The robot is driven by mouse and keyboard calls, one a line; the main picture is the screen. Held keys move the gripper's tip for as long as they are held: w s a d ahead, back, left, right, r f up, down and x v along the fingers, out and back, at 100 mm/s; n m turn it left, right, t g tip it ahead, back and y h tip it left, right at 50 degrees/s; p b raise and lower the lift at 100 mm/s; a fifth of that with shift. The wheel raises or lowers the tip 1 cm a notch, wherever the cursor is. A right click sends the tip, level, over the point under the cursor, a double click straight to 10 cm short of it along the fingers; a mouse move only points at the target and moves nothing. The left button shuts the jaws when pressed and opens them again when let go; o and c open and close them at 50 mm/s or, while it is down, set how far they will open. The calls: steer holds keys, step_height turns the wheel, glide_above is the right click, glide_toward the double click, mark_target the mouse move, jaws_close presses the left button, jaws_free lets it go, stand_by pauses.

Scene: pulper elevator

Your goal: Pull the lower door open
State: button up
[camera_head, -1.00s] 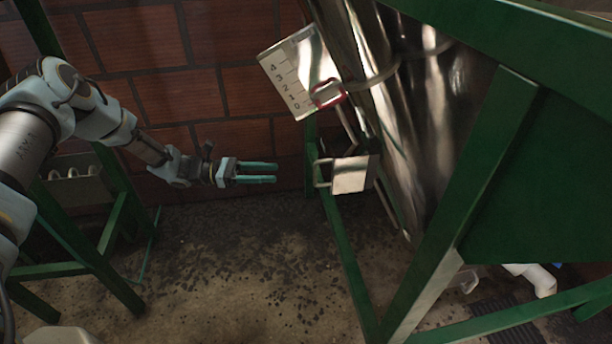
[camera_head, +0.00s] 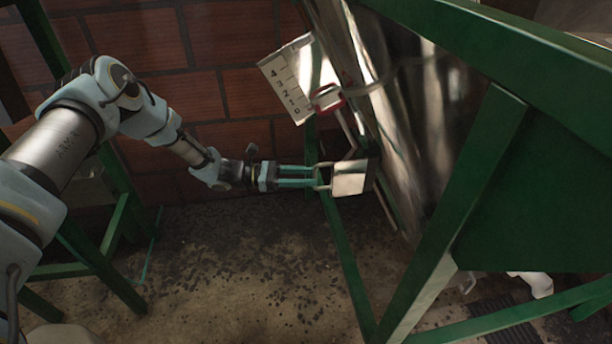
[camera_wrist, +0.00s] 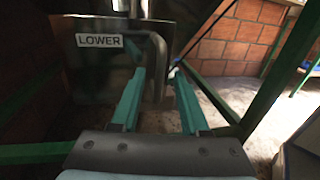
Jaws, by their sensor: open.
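The lower door (camera_head: 352,178) is a small shiny metal plate low on the steel machine body. In the wrist view the door (camera_wrist: 88,70) carries a "LOWER" label. Its handle (camera_head: 322,177), a bent metal bar, sticks out to the left. My gripper (camera_head: 314,177) is level with the handle, its green fingers pointing right at it. In the wrist view the handle (camera_wrist: 158,68) appears between the fingertips of my gripper (camera_wrist: 158,75). The fingers are apart and not closed on the bar. Contact cannot be told.
A scale plate (camera_head: 290,82) numbered 0 to 4, with a red handle (camera_head: 328,98), is above the door. A green frame leg (camera_head: 345,260) runs down just below the handle. A brick wall (camera_head: 235,105) stands behind.

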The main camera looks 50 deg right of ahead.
steer(key=shift+c, duration=0.4)
jaws_close()
stand_by(0.9)
